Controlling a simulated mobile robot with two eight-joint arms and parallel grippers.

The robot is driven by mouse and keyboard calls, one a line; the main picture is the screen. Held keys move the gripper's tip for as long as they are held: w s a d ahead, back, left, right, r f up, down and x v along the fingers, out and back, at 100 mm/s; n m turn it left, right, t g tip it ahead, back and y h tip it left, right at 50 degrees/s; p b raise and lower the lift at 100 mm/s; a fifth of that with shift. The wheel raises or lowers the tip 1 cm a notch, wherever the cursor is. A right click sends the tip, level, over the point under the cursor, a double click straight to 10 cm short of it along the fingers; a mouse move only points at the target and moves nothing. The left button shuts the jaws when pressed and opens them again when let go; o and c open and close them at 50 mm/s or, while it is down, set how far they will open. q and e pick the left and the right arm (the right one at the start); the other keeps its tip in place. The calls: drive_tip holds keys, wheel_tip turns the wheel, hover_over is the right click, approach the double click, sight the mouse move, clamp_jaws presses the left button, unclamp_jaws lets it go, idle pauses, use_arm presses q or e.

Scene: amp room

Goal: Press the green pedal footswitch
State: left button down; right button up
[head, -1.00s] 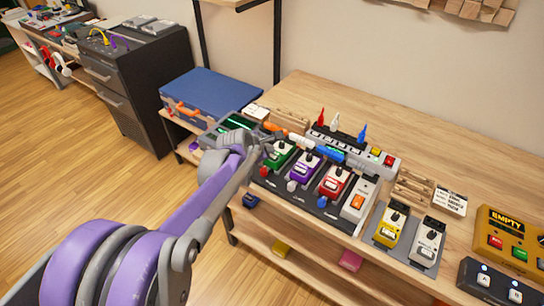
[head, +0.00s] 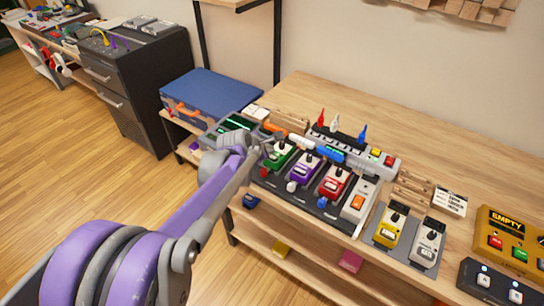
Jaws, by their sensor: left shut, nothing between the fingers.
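The green pedal (head: 281,157) is the leftmost pedal on a dark pedalboard on the wooden bench. It has a black knob on its upper part. My left gripper (head: 268,147) is shut and empty at the upper left of the green pedal. The fingertips look very close to it; I cannot tell whether they touch. My left arm comes from the lower left and hides part of the pedal's left side. The right gripper is not in view.
A purple pedal (head: 302,169), a red pedal (head: 333,182) and a white pedal (head: 359,200) stand to the right on the board. Behind them is a power strip (head: 352,147) with coloured plugs. A blue case (head: 211,92) stands at the back left.

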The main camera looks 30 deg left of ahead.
sight(270, 161)
use_arm(q)
drive_tip(key=shift+f, duration=0.1)
idle(0.6)
drive_tip(key=shift+f+b, duration=0.35)
drive_tip(key=shift+f+b, duration=0.35)
drive_tip(key=shift+f, duration=0.1)
idle(0.5)
drive_tip(key=shift+r, duration=0.15)
drive_tip(key=shift+r+p, duration=0.65)
drive_tip(key=shift+r, duration=0.1)
wheel_tip(270, 161, up, 5)
drive_tip(key=p, duration=0.3)
idle(0.4)
drive_tip(key=shift+s, duration=0.1)
idle(0.6)
